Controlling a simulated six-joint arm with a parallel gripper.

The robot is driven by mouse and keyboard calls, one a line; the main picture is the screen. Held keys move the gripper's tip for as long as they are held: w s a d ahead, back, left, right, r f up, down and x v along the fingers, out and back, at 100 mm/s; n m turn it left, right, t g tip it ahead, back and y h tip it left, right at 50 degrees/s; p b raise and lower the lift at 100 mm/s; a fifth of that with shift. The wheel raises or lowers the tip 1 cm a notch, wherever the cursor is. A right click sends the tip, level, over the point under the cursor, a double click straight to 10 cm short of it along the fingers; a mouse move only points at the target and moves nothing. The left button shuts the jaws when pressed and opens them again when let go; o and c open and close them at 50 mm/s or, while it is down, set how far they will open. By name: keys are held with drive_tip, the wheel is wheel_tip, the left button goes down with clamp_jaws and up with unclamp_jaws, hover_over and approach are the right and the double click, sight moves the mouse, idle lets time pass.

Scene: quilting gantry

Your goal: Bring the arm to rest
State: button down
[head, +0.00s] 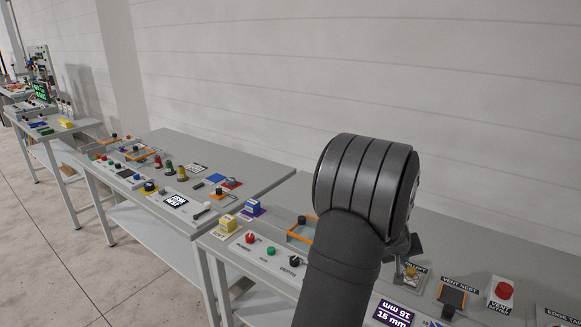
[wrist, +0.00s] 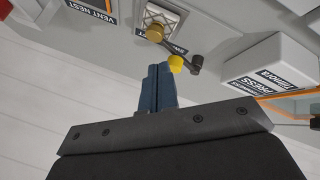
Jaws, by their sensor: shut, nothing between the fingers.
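My arm (head: 345,255) rises from the lower middle of the head view, its thick dark wrist joint standing above the near bench. My gripper (wrist: 158,70) shows in the wrist view as two blue fingers pressed together, with nothing between them. In the head view the gripper is mostly hidden behind my arm.
The near bench holds a red button (head: 503,290), a vent nest block (head: 452,296), a 15 mm display (head: 395,313) and a yellow block (head: 228,223). A wall (head: 400,70) stands behind; space above the benches is free.

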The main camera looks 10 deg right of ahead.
drive_tip(key=w+f, duration=0.2)
drive_tip(key=f, duration=0.1)
drive_tip(key=w+f, duration=0.1)
drive_tip(key=f, duration=0.1)
drive_tip(key=shift+w+d, duration=0.2)
drive_tip(key=shift+d, duration=0.15)
drive_tip(key=shift+m+g, duration=0.5)
drive_tip(key=shift+m, duration=0.3)
drive_tip(key=w+a+f, duration=0.2)
drive_tip(key=f, duration=0.1)
drive_tip(key=shift+w+a, duration=0.4)
drive_tip(key=shift+w+a+h, duration=0.2)
drive_tip(key=shift+h, duration=0.1)
drive_tip(key=shift+w+a+m+g, duration=0.4)
drive_tip(key=shift+a+m+g, duration=0.1)
drive_tip(key=shift+m, duration=0.3)
drive_tip(key=shift+w+a+m+g, duration=0.35)
drive_tip(key=shift+a+m+g, duration=0.15)
drive_tip(key=shift+m, duration=0.3)
drive_tip(key=shift+d, duration=0.1)
